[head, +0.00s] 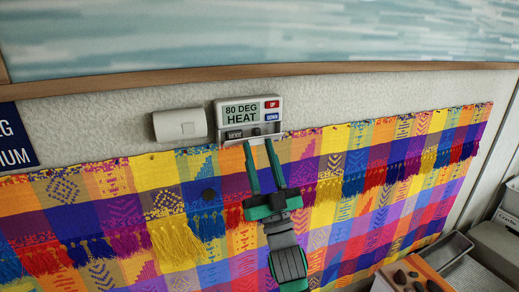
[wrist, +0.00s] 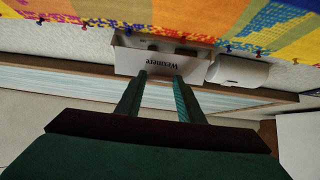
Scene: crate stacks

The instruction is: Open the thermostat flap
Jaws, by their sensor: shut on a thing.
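The thermostat (head: 248,109) is a white box on the wall, reading "80 DEG HEAT" with red UP and blue DOWN buttons. Dark controls show uncovered along its lower part. Its flap shows as a thin pale edge below them in the head view, and in the wrist view as a white panel (wrist: 124,61) marked "Wexmere". The flap appears folded down and sticking out from the box. My gripper (head: 259,141) reaches up from below, its green fingertips at the flap's edge. The fingers stand apart, shut on the flap; the exact contact is hard to see.
A blank white box (head: 180,125) is mounted just left of the thermostat. A colourful tasselled cloth (head: 330,170) is pinned to the wall below. A wooden rail (head: 370,69) runs above. A grey tray (head: 455,246) and a box with dark stones (head: 412,277) stand at lower right.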

